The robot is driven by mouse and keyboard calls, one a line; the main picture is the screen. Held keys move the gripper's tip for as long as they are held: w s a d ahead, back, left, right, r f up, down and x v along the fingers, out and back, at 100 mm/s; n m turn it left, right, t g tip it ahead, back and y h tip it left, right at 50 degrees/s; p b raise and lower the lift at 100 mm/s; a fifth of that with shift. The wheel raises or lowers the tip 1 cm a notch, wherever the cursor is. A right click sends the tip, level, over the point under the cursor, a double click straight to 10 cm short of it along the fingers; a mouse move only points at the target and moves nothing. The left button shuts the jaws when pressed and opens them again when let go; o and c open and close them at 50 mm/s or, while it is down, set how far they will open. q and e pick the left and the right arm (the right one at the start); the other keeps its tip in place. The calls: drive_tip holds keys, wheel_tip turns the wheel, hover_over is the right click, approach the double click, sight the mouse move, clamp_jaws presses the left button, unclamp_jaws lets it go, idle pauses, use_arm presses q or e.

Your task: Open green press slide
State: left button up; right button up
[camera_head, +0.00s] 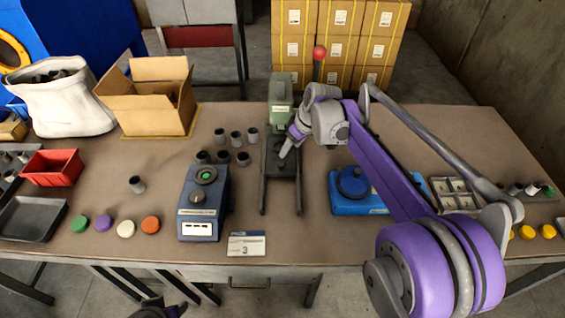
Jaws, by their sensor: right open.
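The green press (281,88) stands at the back middle of the table, with a red ball on its lever (319,52). Its dark slide (283,168) lies in front of the green body, between two rails that run toward the table's front. My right gripper (285,151) is open at the front of the press, just above the slide. I cannot tell whether it touches the slide. A small dark shape at the bottom edge looks like my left gripper (158,309), mostly cut off.
A blue-grey device (203,203) with a green top stands left of the rails. Several dark cylinders (237,138) stand near the press's left side. A blue fixture (352,190) is at the right, partly behind my arm. A number card (246,244) lies at the front.

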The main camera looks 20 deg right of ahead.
sight(281, 163)
drive_tip(key=x, duration=1)
drive_tip(key=shift+f+b, duration=0.1)
drive_tip(key=shift+b, duration=0.25)
clamp_jaws()
idle(0.8)
